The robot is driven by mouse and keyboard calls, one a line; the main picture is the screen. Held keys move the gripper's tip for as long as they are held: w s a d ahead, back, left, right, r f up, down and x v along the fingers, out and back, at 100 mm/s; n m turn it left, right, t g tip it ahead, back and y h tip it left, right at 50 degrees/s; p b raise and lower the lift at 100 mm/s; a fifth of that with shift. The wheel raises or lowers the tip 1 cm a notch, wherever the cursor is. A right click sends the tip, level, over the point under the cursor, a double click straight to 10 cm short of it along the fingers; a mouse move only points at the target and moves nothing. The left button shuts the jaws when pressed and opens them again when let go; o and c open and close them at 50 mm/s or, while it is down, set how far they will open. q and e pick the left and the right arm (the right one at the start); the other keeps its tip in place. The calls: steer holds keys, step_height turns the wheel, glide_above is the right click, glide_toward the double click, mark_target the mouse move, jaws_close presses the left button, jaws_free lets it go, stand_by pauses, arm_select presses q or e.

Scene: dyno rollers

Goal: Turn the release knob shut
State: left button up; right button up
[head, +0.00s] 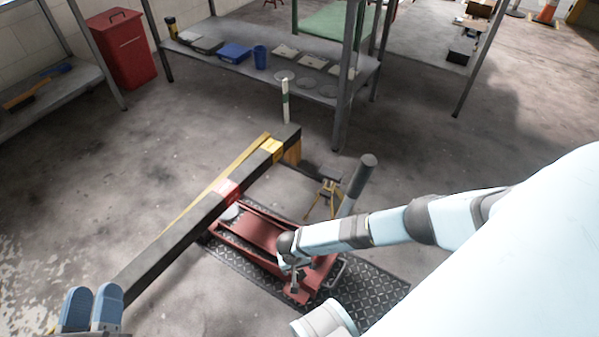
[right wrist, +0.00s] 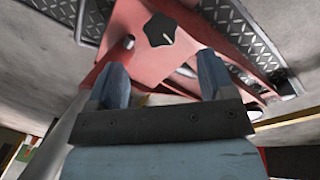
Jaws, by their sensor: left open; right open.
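The release knob (right wrist: 161,29) is a black, lobed knob with a short white mark, on the red jack (right wrist: 190,30) in the right wrist view. My right gripper (right wrist: 161,66) is open and empty. Its two blue fingers point toward the jack, and the knob shows beyond the gap between the fingertips, apart from both. The red jack (head: 262,232) also shows low in the middle of the head view, partly covered by my right arm; I cannot make out the knob there. My left gripper (head: 92,306) is open and empty at the bottom left of the head view.
The jack sits on a dark tread-plate mat (head: 380,290). A long dark beam (head: 170,248) with red and yellow bands lies left of it. A grey handle with a dark grip (head: 366,166) rises behind my right arm. A metal bench (head: 325,95) stands at the back.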

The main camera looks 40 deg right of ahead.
mark_target(300, 274)
steer(key=f+b, duration=0.1)
steer(key=f, duration=0.1)
steer(key=f+b, duration=0.1)
steer(key=f, duration=0.1)
steer(key=f+b, duration=0.2)
steer(key=shift+s+d+f, duration=0.1)
steer(key=shift+d+f, duration=0.1)
steer(key=shift+d, duration=0.1)
steer(key=shift+d+f+b, duration=0.1)
steer(key=shift+f+b, duration=0.3)
steer(key=shift+f, duration=0.15)
arm_select(q)
step_height(300, 274, down, 7)
steer(key=m+g, duration=0.1)
steer(key=g, duration=0.1)
steer(key=shift+w+f+g, duration=0.15)
steer(key=shift+w+g, duration=0.15)
steer(key=shift+w, duration=0.1)
steer(key=shift+d, duration=0.1)
arm_select(e)
steer(key=c, duration=0.9)
